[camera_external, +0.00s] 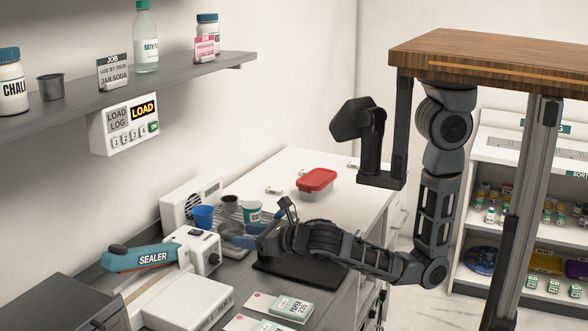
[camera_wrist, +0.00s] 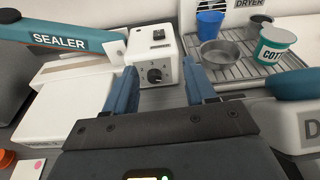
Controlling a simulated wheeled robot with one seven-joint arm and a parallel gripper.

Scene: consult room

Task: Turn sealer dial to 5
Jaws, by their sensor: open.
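The sealer (camera_external: 150,256) is a white bench unit with a teal arm on the left of the counter; its arm also shows at the upper left of the wrist view (camera_wrist: 60,40). Its dial (camera_wrist: 154,75) is a dark round knob on the front of the white control box (camera_wrist: 165,52), with numbers around it. The numbers are too small to tell the setting. In the external view the dial (camera_external: 213,259) faces my gripper. My gripper (camera_wrist: 161,82) is open and empty, with its blue fingers on either side of the dial in the picture. I see no contact with the dial.
A drying rack (camera_wrist: 245,68) behind right holds a blue cup (camera_wrist: 209,24), a metal bowl (camera_wrist: 222,53) and a COTT tub (camera_wrist: 273,46). White boxes (camera_external: 188,303) lie in front of the sealer. A red-lidded container (camera_external: 316,180) stands farther along the counter.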

